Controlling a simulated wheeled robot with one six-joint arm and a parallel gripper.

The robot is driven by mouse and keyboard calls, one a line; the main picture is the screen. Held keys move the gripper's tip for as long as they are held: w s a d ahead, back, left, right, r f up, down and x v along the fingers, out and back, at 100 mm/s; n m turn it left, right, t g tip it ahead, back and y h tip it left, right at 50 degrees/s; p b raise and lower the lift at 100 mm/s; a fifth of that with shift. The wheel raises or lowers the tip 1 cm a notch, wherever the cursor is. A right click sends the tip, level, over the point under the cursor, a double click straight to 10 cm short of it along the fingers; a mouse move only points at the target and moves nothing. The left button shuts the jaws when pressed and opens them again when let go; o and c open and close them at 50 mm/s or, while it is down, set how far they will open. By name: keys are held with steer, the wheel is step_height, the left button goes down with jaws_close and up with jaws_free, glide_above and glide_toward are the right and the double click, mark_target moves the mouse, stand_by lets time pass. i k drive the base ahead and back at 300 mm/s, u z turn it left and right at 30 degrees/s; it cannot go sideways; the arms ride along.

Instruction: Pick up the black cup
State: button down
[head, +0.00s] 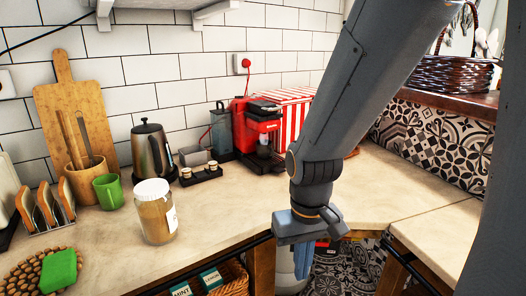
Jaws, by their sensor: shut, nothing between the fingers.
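A red and black coffee machine (258,128) stands at the back of the counter against the tiled wall. A small dark shape (264,149) sits under its spout; it may be the black cup, but it is too small to tell. I see no other clearly black cup. My gripper (303,262) hangs down in front of the counter's front edge, to the right of and nearer than the coffee machine. Its fingers are shut with nothing between them. My arm hides part of the counter behind it.
A glass jar with a white lid (154,212) stands near the counter's front edge. A green mug (108,191), a kettle (152,152) and a small black tray (200,174) stand to the left. The counter (225,208) between jar and gripper is clear. A wicker basket (452,75) is at right.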

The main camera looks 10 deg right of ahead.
mark_target(266, 151)
steer(key=k, duration=1.2)
steer(key=z, duration=0.2)
steer(key=i, duration=1.65)
steer(key=u, duration=0.15)
